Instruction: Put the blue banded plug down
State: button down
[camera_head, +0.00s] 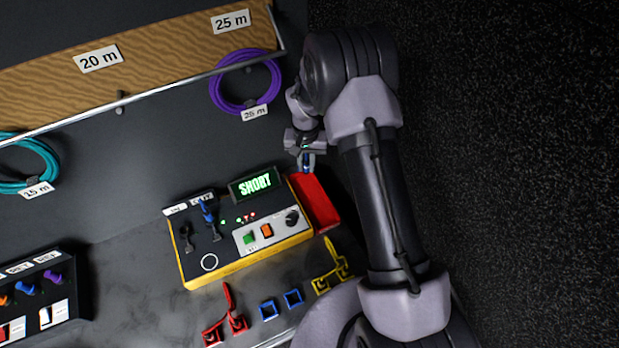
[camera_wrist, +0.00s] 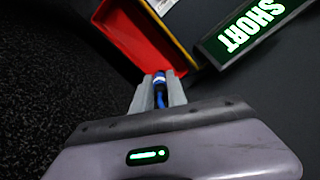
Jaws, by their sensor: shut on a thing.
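My gripper (camera_head: 306,155) is at the far end of the red tray (camera_head: 324,212), near the back right corner of the tester. It is shut on the blue banded plug (camera_head: 307,164). In the wrist view the plug (camera_wrist: 159,86) shows between the fingers (camera_wrist: 158,92), blue with a pale band. The open red tray (camera_wrist: 130,32) lies just beyond the fingertips there. I cannot tell the plug's height over the tray or surface. The part of the tray that I see looks empty.
The yellow-edged tester (camera_head: 240,262) stands left of the tray, with a lit SHORT display (camera_head: 254,184) and another blue plug (camera_head: 207,212) at its top. Red, blue and yellow pieces lie in front. A purple cable coil (camera_head: 222,100) hangs behind. Dark surface left of my gripper is clear.

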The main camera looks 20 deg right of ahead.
notch_tip(320, 180, down, 10)
jog(key=shift+f+b, duration=0.1)
jog(key=shift+b, duration=0.9)
jog(key=c, duration=1.3)
grip_release()
notch_tip(320, 180, up, 13)
jog(key=shift+f+p, duration=0.2)
jog(key=shift+p, duration=0.95)
jog(key=shift+f, duration=0.1)
